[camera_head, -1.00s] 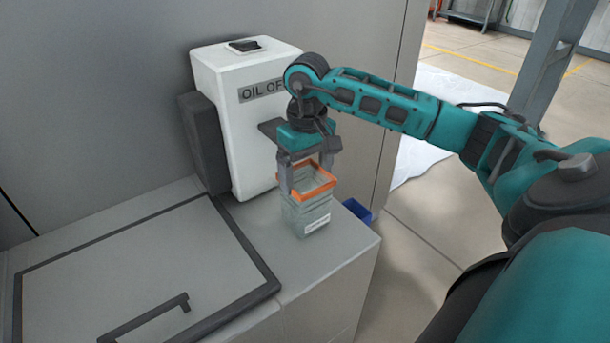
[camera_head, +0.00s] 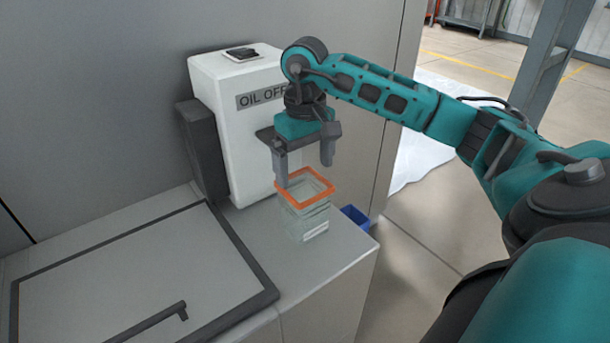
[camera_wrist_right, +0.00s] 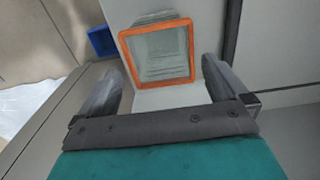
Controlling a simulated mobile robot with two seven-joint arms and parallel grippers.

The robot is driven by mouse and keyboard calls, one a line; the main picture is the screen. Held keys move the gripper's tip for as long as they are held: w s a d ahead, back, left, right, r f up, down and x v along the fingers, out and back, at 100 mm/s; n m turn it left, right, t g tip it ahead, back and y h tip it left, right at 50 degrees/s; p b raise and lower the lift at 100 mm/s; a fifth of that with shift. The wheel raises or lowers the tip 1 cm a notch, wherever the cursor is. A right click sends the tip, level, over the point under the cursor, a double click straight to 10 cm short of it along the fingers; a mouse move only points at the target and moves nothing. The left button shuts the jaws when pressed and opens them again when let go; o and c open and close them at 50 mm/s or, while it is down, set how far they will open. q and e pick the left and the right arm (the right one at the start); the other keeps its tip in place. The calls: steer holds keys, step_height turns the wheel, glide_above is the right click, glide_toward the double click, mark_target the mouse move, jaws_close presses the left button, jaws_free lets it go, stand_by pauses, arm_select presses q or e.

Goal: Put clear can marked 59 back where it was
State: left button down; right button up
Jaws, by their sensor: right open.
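A clear can (camera_head: 306,217) with an orange rim stands upright on the grey cabinet top, in front of the white box. No number can be read on it. My right gripper (camera_head: 307,173) is open and empty, just above the can's rim, with its fingers pointing down. In the right wrist view the orange-rimmed can (camera_wrist_right: 158,55) lies ahead of and between the two spread fingers (camera_wrist_right: 165,85), apart from them. My left gripper is in neither view.
The white box (camera_head: 232,130) marked "OIL OFF..." stands against the grey wall behind the can. A dark-framed lid with a handle (camera_head: 160,318) lies to the left. A blue bin (camera_head: 356,216) sits beyond the cabinet's right edge.

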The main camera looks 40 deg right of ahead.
step_height(320, 180, up, 8)
steer(key=shift+r, duration=0.2)
stand_by(0.6)
